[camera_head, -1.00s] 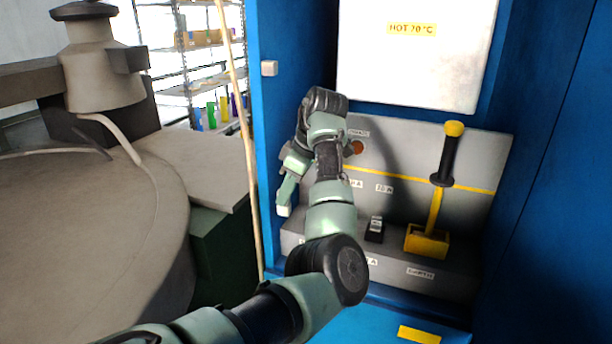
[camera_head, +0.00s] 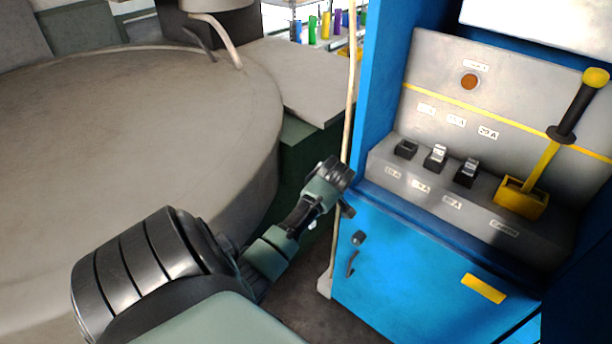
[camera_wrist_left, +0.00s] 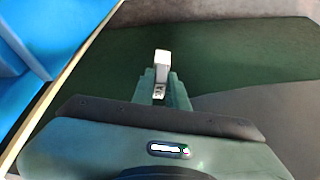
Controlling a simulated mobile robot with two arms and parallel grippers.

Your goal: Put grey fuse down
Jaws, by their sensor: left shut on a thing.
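The grey fuse (camera_wrist_left: 163,62) is a small pale block with a dark-lettered label, held upright in the wrist view. My left gripper (camera_wrist_left: 160,86) is shut on it. In the head view my left forearm (camera_head: 270,255) reaches toward the gap between the round machine and the blue cabinet; the hand is mostly hidden behind the arm, and the fuse cannot be made out clearly. On the cabinet's grey panel, the left fuse holder (camera_head: 405,149) looks empty. The middle holder (camera_head: 435,158) and right holder (camera_head: 467,172) each hold a pale fuse. My right gripper is out of view.
A yellow lever switch (camera_head: 521,196) stands right of the holders. The blue cabinet (camera_head: 405,265) has a handle on its front. A large round grey surface (camera_head: 130,140) and a pale flat ledge (camera_head: 305,80) lie left. A thin pole (camera_head: 347,130) stands beside the cabinet.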

